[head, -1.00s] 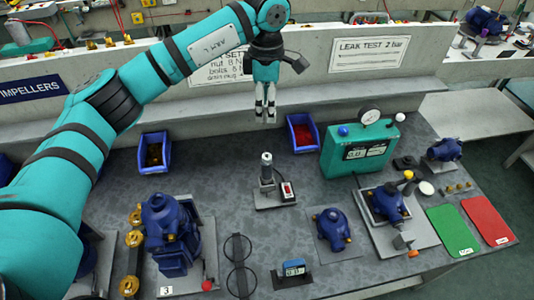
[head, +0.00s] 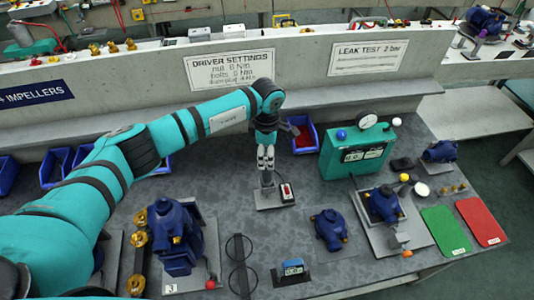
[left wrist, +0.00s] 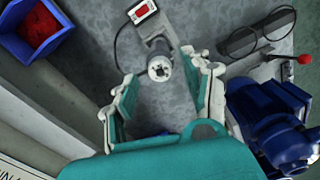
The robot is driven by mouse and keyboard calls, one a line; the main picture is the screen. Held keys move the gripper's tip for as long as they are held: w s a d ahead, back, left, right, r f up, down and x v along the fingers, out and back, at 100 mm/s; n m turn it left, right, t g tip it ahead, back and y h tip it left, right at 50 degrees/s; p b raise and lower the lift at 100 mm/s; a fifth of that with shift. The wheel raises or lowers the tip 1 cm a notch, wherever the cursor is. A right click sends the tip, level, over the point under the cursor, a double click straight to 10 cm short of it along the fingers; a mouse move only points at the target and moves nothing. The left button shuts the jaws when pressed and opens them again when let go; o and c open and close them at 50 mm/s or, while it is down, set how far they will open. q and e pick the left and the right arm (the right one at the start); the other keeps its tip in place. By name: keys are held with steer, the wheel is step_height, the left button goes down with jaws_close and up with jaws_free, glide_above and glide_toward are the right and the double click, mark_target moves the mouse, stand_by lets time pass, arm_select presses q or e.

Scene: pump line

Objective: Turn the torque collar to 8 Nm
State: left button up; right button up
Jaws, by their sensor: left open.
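The torque driver (left wrist: 160,68) stands upright in its stand (head: 271,201) in the middle of the bench; in the left wrist view I see its end face-on. The collar's scale cannot be read. My left gripper (head: 265,160) points down over the driver and hides most of it in the head view. In the left wrist view the open fingers (left wrist: 162,100) have the driver between and just beyond their tips, with no contact visible. My right gripper is not in view.
A driver settings sign (head: 230,70) hangs on the wall behind. A blue bin with red parts (head: 303,135) stands behind the driver. Glasses (head: 240,262) and a blue pump (head: 173,238) are at front left. A green leak tester (head: 357,150) stands right.

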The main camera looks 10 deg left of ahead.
arm_select(q)
steer(key=shift+f, duration=0.85)
steer(key=shift+c, duration=0.4)
jaws_close()
